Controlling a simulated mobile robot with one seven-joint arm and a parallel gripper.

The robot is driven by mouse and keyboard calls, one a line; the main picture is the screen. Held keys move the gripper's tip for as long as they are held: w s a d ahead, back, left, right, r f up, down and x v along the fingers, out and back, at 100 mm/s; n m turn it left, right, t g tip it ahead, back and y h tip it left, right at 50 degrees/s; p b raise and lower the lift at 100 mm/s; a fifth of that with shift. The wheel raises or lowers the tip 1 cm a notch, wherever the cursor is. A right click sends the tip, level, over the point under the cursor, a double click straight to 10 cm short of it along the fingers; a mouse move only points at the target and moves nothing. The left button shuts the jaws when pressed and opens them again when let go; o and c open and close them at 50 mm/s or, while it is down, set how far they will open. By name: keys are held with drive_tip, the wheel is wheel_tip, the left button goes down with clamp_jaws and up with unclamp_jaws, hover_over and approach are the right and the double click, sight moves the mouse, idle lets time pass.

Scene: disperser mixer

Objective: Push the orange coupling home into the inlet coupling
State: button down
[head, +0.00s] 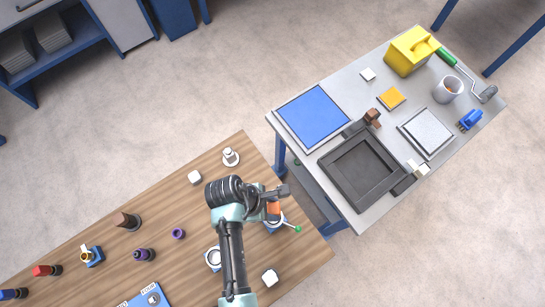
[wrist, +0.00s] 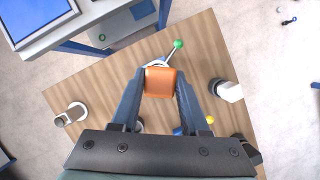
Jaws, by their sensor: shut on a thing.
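My gripper (wrist: 160,76) is shut on the orange coupling (wrist: 160,84), one finger on each side of it. In the head view the orange coupling (head: 274,208) shows at the end of my arm, above the right part of the wooden table. A white and blue fitting with a green-knobbed lever (head: 297,229), apparently the inlet coupling (head: 274,227), stands just below it in the picture. In the wrist view the green knob (wrist: 178,43) shows beyond the orange coupling, which hides most of the fitting. I cannot tell whether the two touch.
The wooden table (head: 160,210) holds several small fittings, including a purple ring (head: 178,233) and a white-based post (head: 230,157). Another white fitting (head: 213,258) stands beside my arm. A grey table (head: 350,210) with a black tray (head: 325,168) lies to the right.

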drive_tip(key=shift+f+b, duration=1.35)
drive_tip(key=shift+f, duration=1.15)
drive_tip(key=shift+p, duration=0.9)
drive_tip(key=shift+f+b, duration=1.45)
drive_tip(key=shift+f, duration=0.55)
drive_tip(key=shift+c, duration=1.6)
unclamp_jaws()
drive_tip(key=b+v, duration=0.1)
drive_tip(key=v, duration=1.2)
